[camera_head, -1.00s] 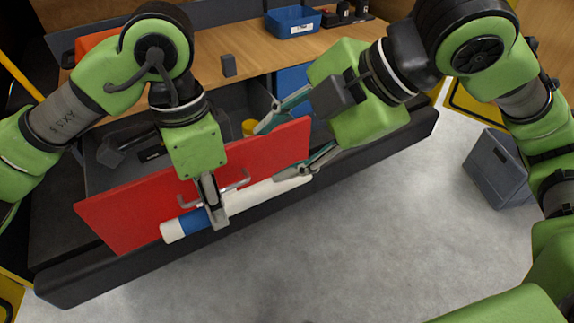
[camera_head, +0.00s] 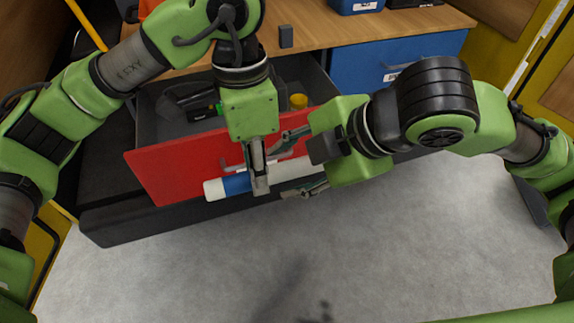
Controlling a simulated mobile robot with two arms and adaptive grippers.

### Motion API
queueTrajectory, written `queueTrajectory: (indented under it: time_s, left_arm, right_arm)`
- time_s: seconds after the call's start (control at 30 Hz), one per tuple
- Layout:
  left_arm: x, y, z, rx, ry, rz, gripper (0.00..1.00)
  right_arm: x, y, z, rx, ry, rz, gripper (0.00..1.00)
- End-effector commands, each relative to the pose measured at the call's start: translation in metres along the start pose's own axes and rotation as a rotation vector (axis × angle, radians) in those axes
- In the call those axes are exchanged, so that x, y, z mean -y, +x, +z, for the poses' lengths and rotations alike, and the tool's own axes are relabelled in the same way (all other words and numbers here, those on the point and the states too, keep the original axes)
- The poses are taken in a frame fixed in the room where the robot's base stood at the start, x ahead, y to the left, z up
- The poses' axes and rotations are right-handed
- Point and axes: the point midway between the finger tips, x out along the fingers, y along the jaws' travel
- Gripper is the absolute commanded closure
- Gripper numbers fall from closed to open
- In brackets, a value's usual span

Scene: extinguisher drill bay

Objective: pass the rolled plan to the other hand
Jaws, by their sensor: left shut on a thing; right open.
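The rolled plan (camera_head: 289,172) is a white roll with a blue band near its left end. It lies roughly level in front of the red drawer front (camera_head: 172,165). My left gripper (camera_head: 260,188) points down and is shut on the roll just right of the blue band. My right gripper (camera_head: 296,166) comes from the right with its fingers spread, one above and one below the roll's right part. It is open; whether a finger touches the roll I cannot tell. The roll's right end is hidden by my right gripper.
The drawer (camera_head: 165,125) stands open, with dark items and a yellow item (camera_head: 298,101) inside. Above it is a wooden worktop (camera_head: 330,30) with a small grey block (camera_head: 286,37) and a blue bin (camera_head: 355,5). The grey floor in front is clear.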

Motion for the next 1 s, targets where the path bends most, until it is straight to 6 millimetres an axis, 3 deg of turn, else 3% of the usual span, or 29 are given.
queueTrajectory:
  time_s: [0.37, 0.53, 0.6, 0.63, 0.7, 1.0]
  left_arm:
    - [0.0000, -0.0002, -0.0001, 0.000, 0.000, 0.000, 1.00]
    - [-0.0001, -0.0002, -0.0001, 0.000, 0.000, 0.000, 1.00]
    - [-0.0001, -0.0001, -0.0001, 0.000, 0.001, 0.000, 1.00]
    - [-0.0001, -0.0001, -0.0001, 0.000, 0.001, 0.000, 0.76]
    - [-0.0001, -0.0001, -0.0001, 0.000, 0.001, 0.000, 0.59]
    - [-0.0001, -0.0002, 0.0000, 0.000, 0.000, 0.000, 0.59]
  right_arm:
    - [0.0000, 0.0064, -0.0002, 0.000, -0.001, 0.001, 0.58]
    - [0.0000, 0.0062, -0.0002, 0.000, -0.001, 0.001, 0.99]
    - [0.0000, 0.0062, -0.0001, 0.000, -0.001, 0.001, 1.00]
    - [-0.0002, 0.0060, -0.0002, 0.000, -0.001, 0.001, 1.00]
    - [-0.0002, 0.0060, -0.0002, 0.000, -0.001, 0.001, 1.00]
    - [-0.0001, 0.0060, -0.0002, 0.000, -0.001, 0.001, 1.00]
